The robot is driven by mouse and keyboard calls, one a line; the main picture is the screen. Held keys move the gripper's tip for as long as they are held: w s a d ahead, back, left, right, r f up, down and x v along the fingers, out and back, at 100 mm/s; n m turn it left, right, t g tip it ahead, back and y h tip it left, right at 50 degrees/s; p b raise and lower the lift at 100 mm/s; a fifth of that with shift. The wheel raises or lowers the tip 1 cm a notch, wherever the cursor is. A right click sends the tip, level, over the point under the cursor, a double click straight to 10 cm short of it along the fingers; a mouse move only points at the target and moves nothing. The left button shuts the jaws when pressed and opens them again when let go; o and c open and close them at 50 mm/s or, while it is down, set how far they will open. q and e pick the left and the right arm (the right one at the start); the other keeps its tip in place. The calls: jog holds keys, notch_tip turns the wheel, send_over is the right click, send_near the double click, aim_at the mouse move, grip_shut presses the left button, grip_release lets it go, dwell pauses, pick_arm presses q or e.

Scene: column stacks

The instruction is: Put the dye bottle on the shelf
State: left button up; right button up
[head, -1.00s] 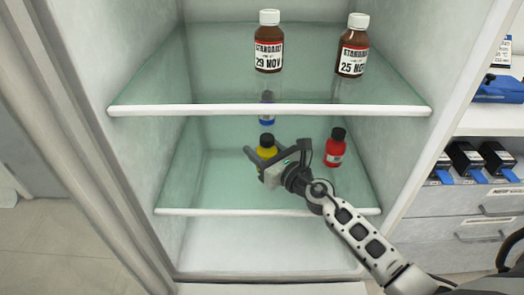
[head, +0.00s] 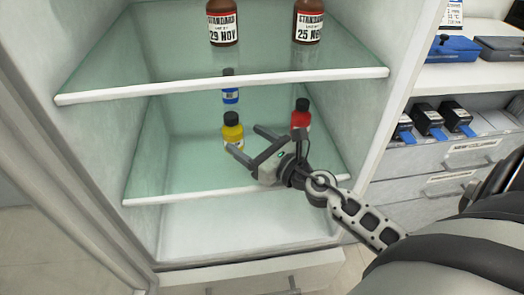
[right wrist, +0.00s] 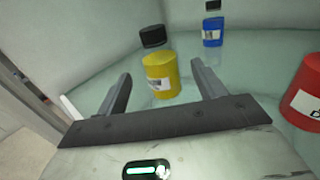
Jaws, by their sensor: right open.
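A yellow dye bottle (head: 233,133) with a black cap stands upright on the lower glass shelf (head: 180,195) of the open cabinet. A blue bottle (head: 230,94) stands behind it, and a red bottle (head: 300,117) stands to its right. My right gripper (head: 246,141) is open and empty, in front of the yellow bottle and slightly to its right. In the right wrist view the yellow bottle (right wrist: 161,77) shows between and beyond the fingertips, apparently clear of them. The blue bottle (right wrist: 212,33) and red bottle (right wrist: 306,92) also show there. My left gripper is not in view.
The upper shelf (head: 180,89) carries two brown bottles with date labels (head: 222,25) (head: 308,24). Its white front edge overhangs the lower space. The cabinet's side walls bound both sides. Drawers and dark boxes (head: 427,118) stand at the right.

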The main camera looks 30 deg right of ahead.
jog(key=v, duration=0.3)
jog(key=shift+f+b, duration=0.2)
jog(key=shift+b, duration=0.2)
jog(key=shift+s+d+r, duration=0.1)
jog(key=shift+s+r, duration=0.05)
jog(key=shift+s, duration=0.45)
jog(key=shift+r, duration=0.15)
